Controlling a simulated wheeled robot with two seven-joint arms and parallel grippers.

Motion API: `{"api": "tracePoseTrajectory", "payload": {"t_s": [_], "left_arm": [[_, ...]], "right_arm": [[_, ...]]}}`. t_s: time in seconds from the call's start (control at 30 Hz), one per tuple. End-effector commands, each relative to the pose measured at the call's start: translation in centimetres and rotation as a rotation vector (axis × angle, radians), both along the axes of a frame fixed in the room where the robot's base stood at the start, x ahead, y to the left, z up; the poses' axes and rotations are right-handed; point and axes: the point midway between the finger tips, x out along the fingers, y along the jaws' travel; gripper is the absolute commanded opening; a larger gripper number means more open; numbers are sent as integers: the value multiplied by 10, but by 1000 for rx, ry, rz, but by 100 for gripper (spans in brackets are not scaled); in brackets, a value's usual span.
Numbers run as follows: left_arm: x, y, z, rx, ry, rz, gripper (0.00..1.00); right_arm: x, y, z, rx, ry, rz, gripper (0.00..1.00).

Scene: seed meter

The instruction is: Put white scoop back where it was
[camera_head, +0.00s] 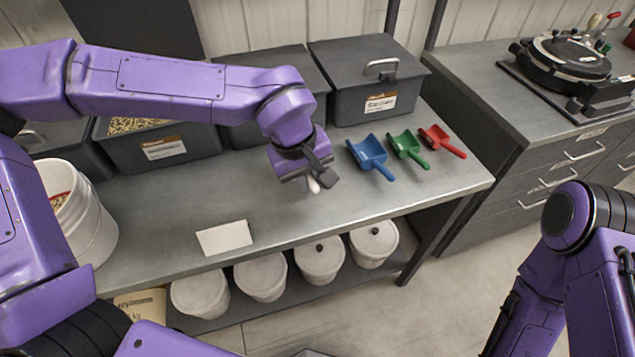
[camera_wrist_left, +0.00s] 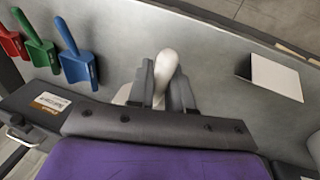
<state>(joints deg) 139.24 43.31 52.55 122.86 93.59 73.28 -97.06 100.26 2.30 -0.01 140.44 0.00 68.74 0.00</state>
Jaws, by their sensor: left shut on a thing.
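My left gripper (camera_head: 308,180) is over the metal bench, left of the row of scoops. It is shut on the white scoop (camera_head: 314,186), whose rounded handle end sticks out below the fingers. In the left wrist view the white scoop (camera_wrist_left: 165,68) shows between the two fingers (camera_wrist_left: 163,92), and most of its bowl is hidden behind the gripper. Blue (camera_head: 371,154), green (camera_head: 407,147) and red (camera_head: 440,139) scoops lie in a row on the bench to the right. My right arm shows at the lower right, but its gripper is not in view.
A white card (camera_head: 224,238) lies near the front edge. A white bucket (camera_head: 82,225) stands at the left. Bare bench (camera_head: 300,225) lies between card and scoops. Several white tubs sit on the lower shelf.

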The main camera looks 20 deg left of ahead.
Motion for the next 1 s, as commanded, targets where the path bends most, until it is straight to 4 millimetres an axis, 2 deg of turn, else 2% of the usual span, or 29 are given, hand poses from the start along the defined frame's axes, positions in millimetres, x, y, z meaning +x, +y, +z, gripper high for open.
{"api": "tracePoseTrajectory", "payload": {"t_s": [0.03,0.1,0.33,0.5,0.87,0.9,0.97,1.0], "left_arm": [[7,-2,-15,3,9,-1,0],[18,-3,-27,3,8,0,0],[39,-6,-53,2,5,3,0],[39,-6,-80,0,3,3,0],[39,-6,-84,-1,4,3,0],[39,-6,-85,-1,4,3,30],[39,-6,-85,-1,4,3,45],[39,-6,-85,-1,4,3,45]], "right_arm": [[0,0,0,0,-1,0,43],[1,0,1,0,-1,0,43],[1,0,3,0,-1,0,43],[1,0,2,0,-1,0,43],[1,0,3,0,-1,0,43],[1,0,3,0,-1,0,43],[1,0,3,0,-1,0,43],[1,0,3,0,-1,0,43]]}}
